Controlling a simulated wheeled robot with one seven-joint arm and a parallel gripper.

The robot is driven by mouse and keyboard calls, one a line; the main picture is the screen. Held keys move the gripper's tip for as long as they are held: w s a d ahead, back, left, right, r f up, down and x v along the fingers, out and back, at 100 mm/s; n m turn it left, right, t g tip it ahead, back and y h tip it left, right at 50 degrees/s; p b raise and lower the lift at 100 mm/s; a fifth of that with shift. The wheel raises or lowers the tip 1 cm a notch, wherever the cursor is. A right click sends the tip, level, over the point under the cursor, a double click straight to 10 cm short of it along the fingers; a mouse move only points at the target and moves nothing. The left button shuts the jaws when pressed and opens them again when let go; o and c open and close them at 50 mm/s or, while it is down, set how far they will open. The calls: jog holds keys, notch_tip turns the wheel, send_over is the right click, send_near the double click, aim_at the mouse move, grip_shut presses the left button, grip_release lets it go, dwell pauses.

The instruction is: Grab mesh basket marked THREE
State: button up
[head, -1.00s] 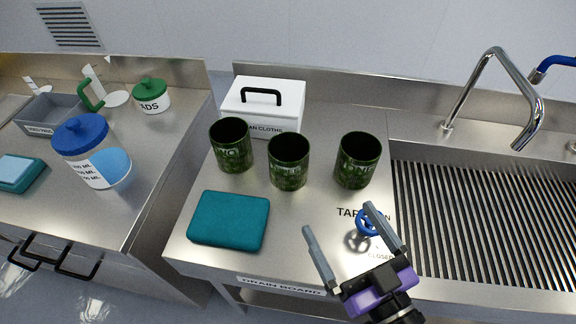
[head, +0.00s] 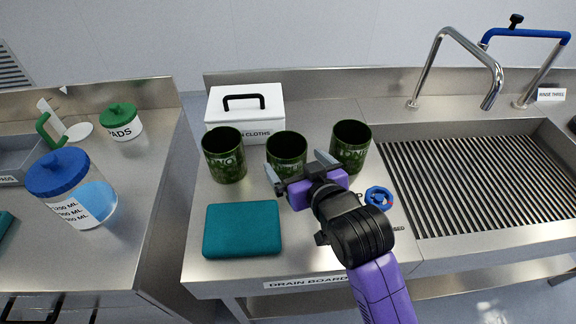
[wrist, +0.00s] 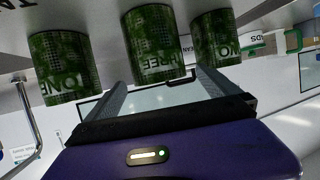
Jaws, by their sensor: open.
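The mesh basket marked THREE (head: 286,148) is a dark green patterned cup, upright in the middle of three on the drain board. My gripper (head: 298,169) is open and empty at its near side, and hides its lower part in the head view. In the wrist view the THREE basket (wrist: 149,42) appears upside down, straight ahead between the lines of the two fingers (wrist: 162,88). The fingers look short of it; I cannot tell the exact gap.
Basket TWO (head: 224,157) stands left and basket ONE (head: 350,147) right, both close. A white cloths box (head: 245,112) is behind. A teal pad (head: 242,229) lies in front left. The sink (head: 480,180) is at right.

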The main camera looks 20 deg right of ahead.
aim_at(280, 145)
jog(key=shift+d+f, duration=0.1)
jog(key=shift+f, duration=0.2)
jog(key=shift+w+f, duration=0.2)
jog(key=shift+w, duration=0.1)
jog(key=shift+p+x, duration=0.7)
jog(key=shift+x, duration=2.75)
jog(key=shift+d+r, duration=0.1)
jog(key=shift+r, duration=0.05)
jog(key=c, duration=1.6)
